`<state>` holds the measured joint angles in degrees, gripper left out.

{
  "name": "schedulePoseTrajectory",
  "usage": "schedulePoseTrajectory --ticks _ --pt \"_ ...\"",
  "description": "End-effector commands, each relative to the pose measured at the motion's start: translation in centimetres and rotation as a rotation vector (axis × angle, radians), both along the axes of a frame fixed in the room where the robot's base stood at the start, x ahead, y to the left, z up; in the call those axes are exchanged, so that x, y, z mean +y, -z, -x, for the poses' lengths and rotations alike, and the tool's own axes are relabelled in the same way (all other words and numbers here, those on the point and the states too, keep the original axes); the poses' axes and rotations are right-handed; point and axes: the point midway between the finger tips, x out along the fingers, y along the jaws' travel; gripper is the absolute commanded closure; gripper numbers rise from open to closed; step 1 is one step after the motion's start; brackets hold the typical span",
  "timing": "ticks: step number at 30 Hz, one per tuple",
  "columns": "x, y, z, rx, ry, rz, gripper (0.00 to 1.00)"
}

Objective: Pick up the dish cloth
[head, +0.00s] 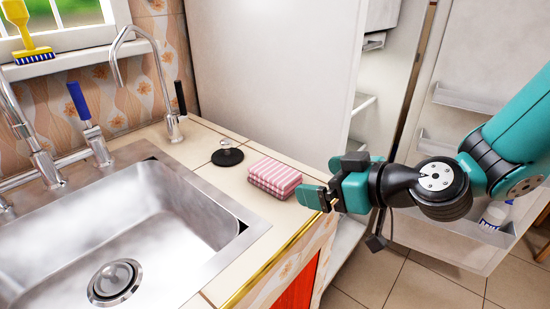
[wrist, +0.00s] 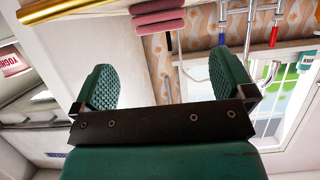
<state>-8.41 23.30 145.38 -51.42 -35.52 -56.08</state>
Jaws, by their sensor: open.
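The dish cloth (head: 274,177) is pink and white striped and folded into a small stack. It lies on the tiled counter to the right of the sink, near the brass front edge. In the wrist view its folded pink side (wrist: 158,22) shows at the top, beyond the fingertips. My gripper (head: 326,182) is just right of the cloth, close to the counter's edge, apart from it. In the wrist view my gripper (wrist: 164,85) has its two green padded fingers spread wide with nothing between them.
A metal sink (head: 130,235) fills the counter's left. A black stopper (head: 227,156) lies behind and left of the cloth, and a slim tap (head: 172,125) stands farther back. A brass edge (head: 270,265) borders the counter. An open fridge (head: 375,100) stands behind my arm.

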Motion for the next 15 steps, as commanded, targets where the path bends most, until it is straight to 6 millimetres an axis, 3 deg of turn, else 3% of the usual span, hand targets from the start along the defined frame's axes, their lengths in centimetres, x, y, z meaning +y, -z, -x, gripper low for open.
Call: schedulePoseTrajectory --ticks 6,15 --pt "2.4 1.1 -1.7 0.0 -0.004 0.0 0.0" --pt "4.4 2.1 -3.2 0.001 -0.005 0.001 0.0"
